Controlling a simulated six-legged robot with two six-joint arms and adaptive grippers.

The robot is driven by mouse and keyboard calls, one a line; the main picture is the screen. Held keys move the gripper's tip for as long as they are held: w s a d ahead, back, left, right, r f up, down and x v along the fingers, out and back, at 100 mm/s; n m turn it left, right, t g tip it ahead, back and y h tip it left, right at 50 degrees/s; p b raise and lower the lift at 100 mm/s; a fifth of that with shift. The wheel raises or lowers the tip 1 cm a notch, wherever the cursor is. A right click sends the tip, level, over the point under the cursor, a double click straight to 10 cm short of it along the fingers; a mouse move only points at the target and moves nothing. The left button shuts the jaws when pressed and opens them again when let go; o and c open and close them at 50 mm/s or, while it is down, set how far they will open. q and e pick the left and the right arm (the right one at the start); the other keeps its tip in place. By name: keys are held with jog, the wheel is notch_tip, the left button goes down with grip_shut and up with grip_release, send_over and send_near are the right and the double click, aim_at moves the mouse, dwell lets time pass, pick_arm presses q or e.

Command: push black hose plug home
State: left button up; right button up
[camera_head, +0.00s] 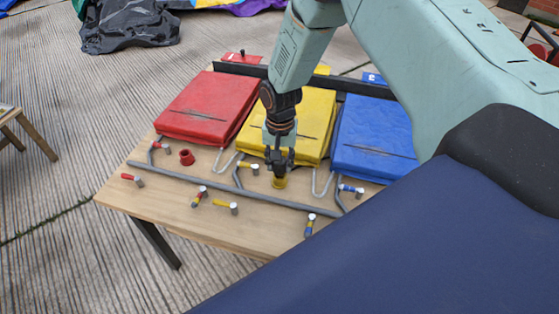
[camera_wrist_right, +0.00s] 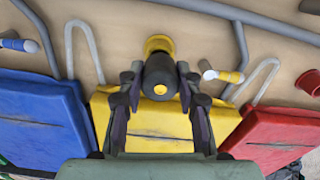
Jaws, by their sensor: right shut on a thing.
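My right gripper (camera_head: 279,158) points down over the wooden table, shut on the black hose plug (camera_head: 278,171). The plug's lower end meets a yellow collar (camera_head: 279,183) on the table top; I cannot tell how deep it sits. In the right wrist view, my right gripper (camera_wrist_right: 158,80) has its fingers on both sides of the black plug (camera_wrist_right: 160,70), which has a yellow spot on its end. The yellow collar (camera_wrist_right: 158,43) shows just beyond it. My left gripper is out of view.
Red (camera_head: 208,108), yellow (camera_head: 312,108) and blue (camera_head: 375,135) pads lie across the table (camera_head: 170,205). A grey pipe (camera_head: 240,190) runs along the front, with several small coloured-handled valves near it. A red collar (camera_head: 187,157) stands to the left.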

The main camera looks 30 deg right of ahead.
jog(key=shift+f, duration=1.05)
dwell(1.2)
jog(key=o, duration=1.2)
jog(key=shift+o, duration=0.2)
jog(key=shift+r, duration=0.15)
notch_tip(320, 180, up, 12)
jog(key=shift+s+f, duration=0.1)
